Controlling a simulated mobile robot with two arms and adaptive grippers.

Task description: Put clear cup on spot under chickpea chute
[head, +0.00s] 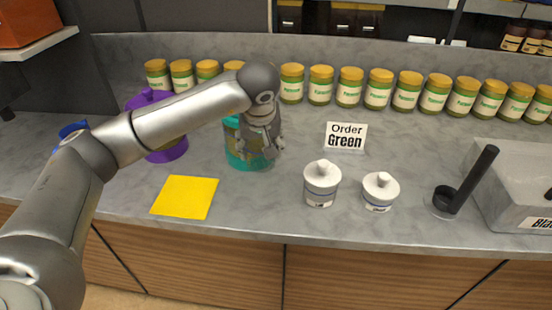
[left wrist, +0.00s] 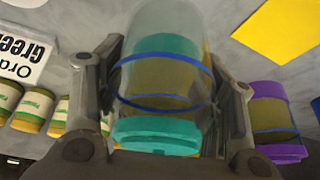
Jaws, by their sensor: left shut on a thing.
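The clear cup (left wrist: 165,20) is a see-through cylinder with blue rings, between the two fingers of my left gripper (left wrist: 172,95) in the left wrist view. My left gripper is shut on it. A teal container (left wrist: 157,135) with brownish contents shows through and beyond the cup. In the head view my left gripper (head: 262,145) is in front of the teal container (head: 236,155) and covers part of it; the cup is hard to make out there. I cannot tell whether the cup touches the counter. No chickpea label is readable. My right gripper is not in view.
A purple container (head: 170,150) stands left of the teal one, and a blue one (head: 72,130) is partly behind my arm.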

